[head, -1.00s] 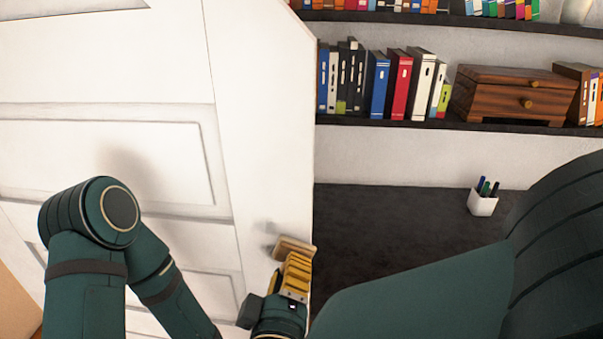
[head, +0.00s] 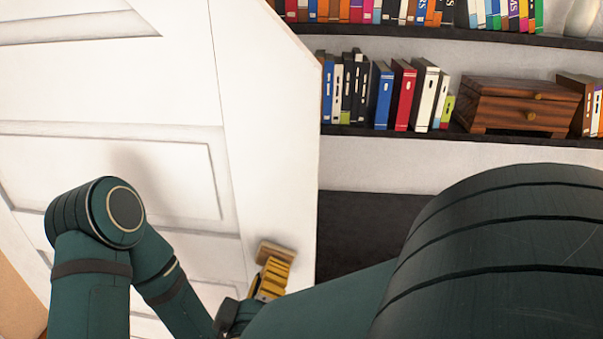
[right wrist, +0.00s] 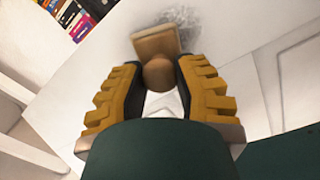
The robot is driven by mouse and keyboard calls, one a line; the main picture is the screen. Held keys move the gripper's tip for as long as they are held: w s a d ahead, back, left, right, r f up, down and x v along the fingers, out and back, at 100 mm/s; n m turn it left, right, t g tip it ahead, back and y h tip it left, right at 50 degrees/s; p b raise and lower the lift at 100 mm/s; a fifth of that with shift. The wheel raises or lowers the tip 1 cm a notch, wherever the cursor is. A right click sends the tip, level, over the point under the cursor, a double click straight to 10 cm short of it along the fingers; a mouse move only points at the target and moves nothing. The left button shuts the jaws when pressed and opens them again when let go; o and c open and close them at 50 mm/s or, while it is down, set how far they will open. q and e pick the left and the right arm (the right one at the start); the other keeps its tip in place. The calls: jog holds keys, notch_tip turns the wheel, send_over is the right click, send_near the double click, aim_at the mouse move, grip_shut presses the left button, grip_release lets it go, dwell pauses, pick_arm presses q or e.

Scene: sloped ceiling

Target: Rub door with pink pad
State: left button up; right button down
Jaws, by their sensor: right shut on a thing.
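The white panelled door (head: 265,150) fills the left of the head view. A tan-brown pad (head: 276,251) with a round knob is against or very near the door's lower right part, close to its edge. In the right wrist view the pad (right wrist: 156,42) shows flat, and its knob is between my fingers. My right gripper (head: 271,277) is shut on the pad; its yellow fingers also show in the right wrist view (right wrist: 158,73). A grey smudge (right wrist: 186,18) marks the white surface beside the pad. My left gripper is out of view.
Dark shelves with several books (head: 403,95) and a wooden drawer box (head: 518,106) stand right of the door. A dark surface (head: 350,230) lies below them. My left arm is in front of the door; my right arm covers the lower right.

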jog(key=shift+w+a+r+p, duration=0.15)
jog(key=shift+a+p, duration=0.5)
jog(key=shift+a, duration=1.1)
jog(key=shift+r+p, duration=1)
jog(key=shift+p, duration=0.1)
jog(key=shift+d+f+p, duration=0.1)
jog(key=shift+d+p, duration=0.3)
jog(key=shift+d, duration=2.25)
jog(key=shift+d+f, duration=0.1)
jog(key=shift+d, duration=0.15)
jog(key=b, duration=0.3)
jog(key=shift+d, duration=0.4)
jog(key=shift+d+b, duration=0.5)
jog(key=shift+b, duration=0.6)
jog(key=shift+s, duration=0.2)
